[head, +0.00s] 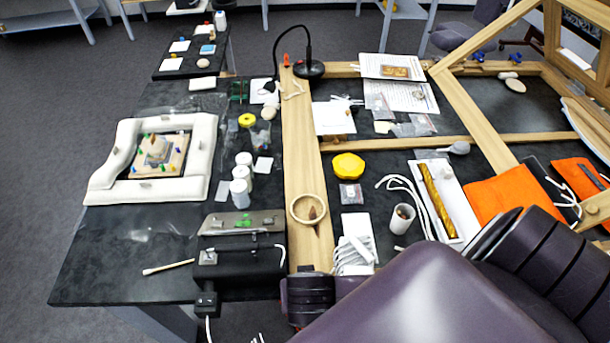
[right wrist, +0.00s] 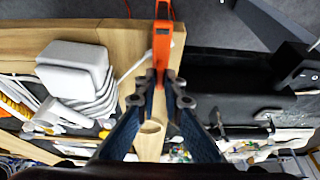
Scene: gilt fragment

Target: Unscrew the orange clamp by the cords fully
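The orange clamp (right wrist: 162,45) is on the near end of the wooden beam (right wrist: 204,7) in the right wrist view. The bundled white cords (right wrist: 85,85) lie beside it on the left. My right gripper (right wrist: 164,78) has its fingertips close together on both sides of the clamp's narrow lower part, and it looks shut on it. In the head view my right arm covers the beam's near end, so this clamp is hidden there. The cords show in the head view (head: 353,256) just right of the beam. My left gripper is in neither view.
A wooden bowl (head: 307,210) sits on the beam. A black box (head: 240,268) stands close left of the beam's near end. A white cup (head: 402,218) and a yellow container (head: 348,166) stand to the right. Another orange clamp (head: 286,60) is at the beam's far end.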

